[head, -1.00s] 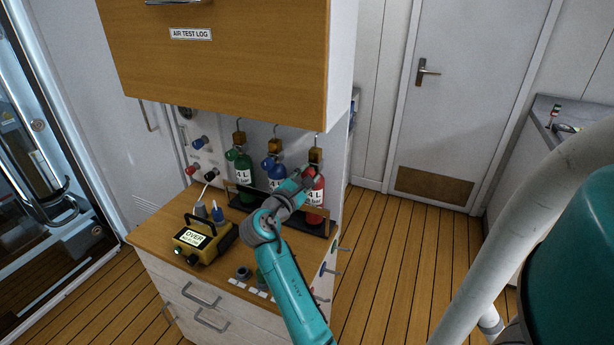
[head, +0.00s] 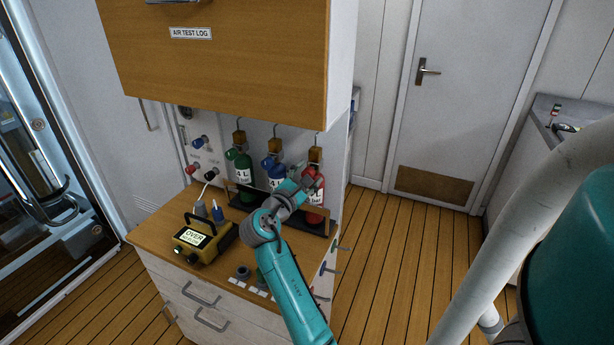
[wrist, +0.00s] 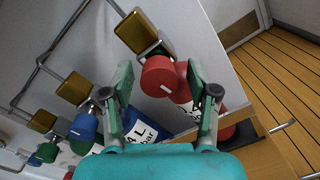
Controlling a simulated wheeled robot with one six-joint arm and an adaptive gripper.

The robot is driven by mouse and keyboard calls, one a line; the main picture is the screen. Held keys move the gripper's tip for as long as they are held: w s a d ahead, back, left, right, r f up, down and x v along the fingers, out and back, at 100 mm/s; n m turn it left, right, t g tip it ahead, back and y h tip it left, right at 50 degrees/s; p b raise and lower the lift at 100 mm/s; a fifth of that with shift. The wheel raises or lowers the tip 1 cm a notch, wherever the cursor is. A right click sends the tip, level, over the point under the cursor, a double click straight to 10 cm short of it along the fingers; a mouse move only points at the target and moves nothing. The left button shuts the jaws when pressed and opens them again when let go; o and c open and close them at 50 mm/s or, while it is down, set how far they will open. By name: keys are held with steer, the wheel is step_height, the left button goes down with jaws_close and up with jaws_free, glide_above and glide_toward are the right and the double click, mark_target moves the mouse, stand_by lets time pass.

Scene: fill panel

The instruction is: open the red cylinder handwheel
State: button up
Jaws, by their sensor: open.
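The red cylinder (head: 314,196) stands upright at the right end of a row of three in a dark rack on the cabinet top. Its red handwheel (wrist: 158,77) shows in the wrist view, below a brass block (wrist: 144,34). My gripper (wrist: 160,72) is open, with one finger on each side of the handwheel. I cannot tell whether either finger touches it. In the head view my gripper (head: 302,176) is in front of the red cylinder and hides part of it. The handwheel is hard to make out there.
A blue cylinder (head: 274,172) and a green cylinder (head: 242,168) stand to the left. A yellow meter (head: 204,241) sits on the worktop (head: 165,217). An overhead cabinet (head: 215,62) hangs above. Floor to the right is clear.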

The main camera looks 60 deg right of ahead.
steer(key=a, duration=1.2)
steer(key=shift+s, duration=0.15)
